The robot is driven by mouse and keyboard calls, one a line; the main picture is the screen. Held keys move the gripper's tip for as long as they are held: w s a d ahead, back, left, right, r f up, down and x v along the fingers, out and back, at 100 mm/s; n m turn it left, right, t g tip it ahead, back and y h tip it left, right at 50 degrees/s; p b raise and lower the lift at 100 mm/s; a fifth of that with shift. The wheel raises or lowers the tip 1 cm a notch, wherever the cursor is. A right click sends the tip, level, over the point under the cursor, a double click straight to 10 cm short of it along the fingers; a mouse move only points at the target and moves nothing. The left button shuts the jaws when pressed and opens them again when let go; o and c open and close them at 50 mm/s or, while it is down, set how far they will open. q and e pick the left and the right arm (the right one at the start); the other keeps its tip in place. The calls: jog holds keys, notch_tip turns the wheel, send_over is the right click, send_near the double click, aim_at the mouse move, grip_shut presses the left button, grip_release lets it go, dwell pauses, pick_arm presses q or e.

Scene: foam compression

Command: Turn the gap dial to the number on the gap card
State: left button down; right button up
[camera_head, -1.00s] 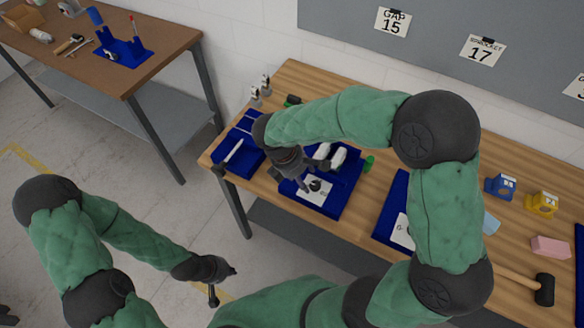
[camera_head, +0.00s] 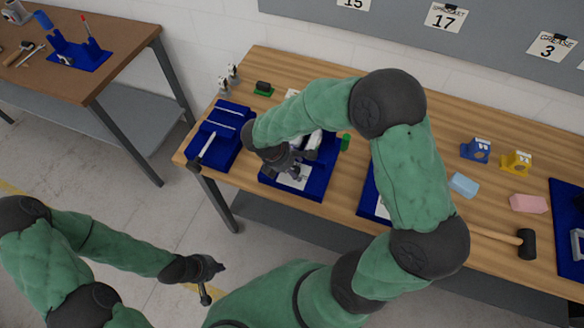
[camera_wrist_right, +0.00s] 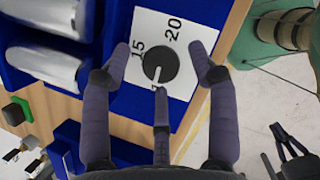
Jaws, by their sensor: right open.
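The gap dial (camera_wrist_right: 159,68) is a dark round knob with a white pointer line on a white plate (camera_wrist_right: 205,28) marked 15 and 20. My right gripper (camera_wrist_right: 160,52) is open, with fingers on either side of the knob and a third below; contact is unclear. In the head view my right gripper (camera_head: 292,172) hangs over the plate in a blue tray (camera_head: 318,189). The gap card (camera_head: 352,4) is cut off at the top edge; its 15 shows. My left gripper (camera_head: 208,280) hangs open and empty beside the bench.
Another blue tray (camera_head: 368,205) stands to the right, partly behind my right arm.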

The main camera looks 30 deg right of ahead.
jog(key=shift+f, duration=0.1)
jog(key=c, duration=1.1)
jog(key=shift+m, duration=0.3)
jog(key=shift+c, duration=0.3)
jog(key=m+g, duration=0.1)
jog(key=m, duration=0.2)
jog(key=shift+w+d, duration=0.1)
jog(key=shift+w, duration=0.05)
jog(key=m+g, duration=0.1)
jog(key=m, duration=0.1)
jog(key=m+g+y, duration=0.1)
jog(key=m, duration=0.2)
jog(key=shift+w+d+p, duration=0.1)
jog(key=shift+w+p, duration=0.05)
jog(key=shift+p, duration=0.25)
jog(key=m+y, duration=0.1)
jog(key=m, duration=0.1)
jog(key=m+g+y, duration=0.1)
jog(key=m, duration=0.2)
jog(key=shift+d+p, duration=0.15)
jog(key=shift+p, duration=0.2)
jog(key=shift+d+m+y, duration=0.15)
jog(key=shift+m+y, duration=0.75)
jog(key=shift+m, duration=1.2)
jog(key=o, duration=1.2)
jog(key=shift+c, duration=0.2)
